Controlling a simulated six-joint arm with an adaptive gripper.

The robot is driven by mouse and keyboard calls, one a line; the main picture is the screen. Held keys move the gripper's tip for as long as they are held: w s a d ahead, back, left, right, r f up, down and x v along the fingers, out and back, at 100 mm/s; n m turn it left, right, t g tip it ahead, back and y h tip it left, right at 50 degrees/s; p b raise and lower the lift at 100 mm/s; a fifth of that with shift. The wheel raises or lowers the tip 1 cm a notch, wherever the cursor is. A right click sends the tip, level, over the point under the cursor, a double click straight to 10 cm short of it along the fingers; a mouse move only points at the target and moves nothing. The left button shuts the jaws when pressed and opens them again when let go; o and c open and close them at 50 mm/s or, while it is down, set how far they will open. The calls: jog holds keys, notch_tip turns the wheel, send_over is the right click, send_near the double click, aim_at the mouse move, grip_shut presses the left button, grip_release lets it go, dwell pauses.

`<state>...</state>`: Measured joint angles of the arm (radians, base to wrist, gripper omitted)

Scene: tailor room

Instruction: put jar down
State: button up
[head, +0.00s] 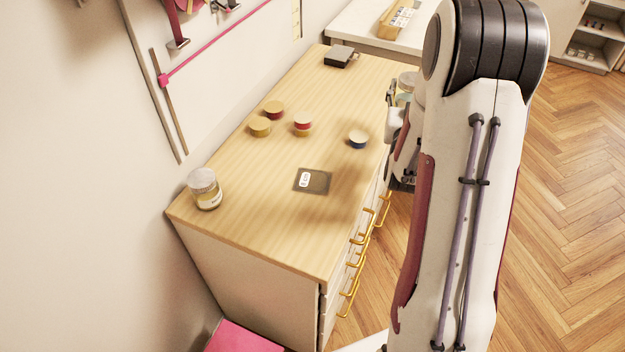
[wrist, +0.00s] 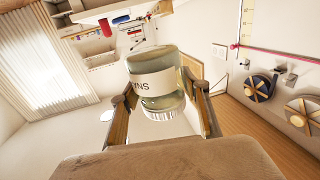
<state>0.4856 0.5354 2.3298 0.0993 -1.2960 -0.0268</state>
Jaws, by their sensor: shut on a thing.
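A glass jar (wrist: 155,72) with a white label and a pale ribbed lid or end sits between the fingers of my gripper (wrist: 160,88) in the wrist view. The label's letters look upside down there. In the head view the held jar (head: 406,88) shows only in part beside my arm, near the right edge of the dresser top (head: 230,215). My gripper there is mostly hidden behind my arm. A second jar (head: 205,190) with a pale lid and a label stands upright at the dresser's near left corner.
A dark square card (head: 312,181) lies nearer. A dark box (head: 340,56) sits at the far end. Bare wood lies between the card and the left jar.

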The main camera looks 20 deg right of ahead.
jog(key=shift+w+a+f+n+t+y, duration=0.2)
jog(key=shift+a+n+t+y, duration=0.25)
jog(key=shift+a+n+y, duration=0.3)
jog(key=shift+w+a+f+n+t+y, duration=0.1)
jog(key=shift+a+f+n+t+y, duration=0.1)
jog(key=shift+a+n+t+y, duration=0.55)
jog(key=s+a+f+n+y, duration=0.1)
jog(key=a+n+y, duration=0.3)
jog(key=a+y, duration=0.3)
jog(key=s+a+f+n+y, duration=0.1)
jog(key=a+n+y, duration=0.3)
jog(key=a, duration=0.7)
jog(key=f+y, duration=0.1)
jog(key=y, duration=0.1)
jog(key=shift+s+f+g+y, duration=0.15)
jog(key=shift+f+g+y, duration=0.15)
jog(key=shift+g+y, duration=0.1)
jog(key=shift+f, duration=0.1)
send_over(328, 176)
jog(key=shift+f, duration=2.8)
jog(key=shift+f, duration=0.15)
jog(key=shift+f, duration=1.95)
jog(key=shift+f, duration=0.15)
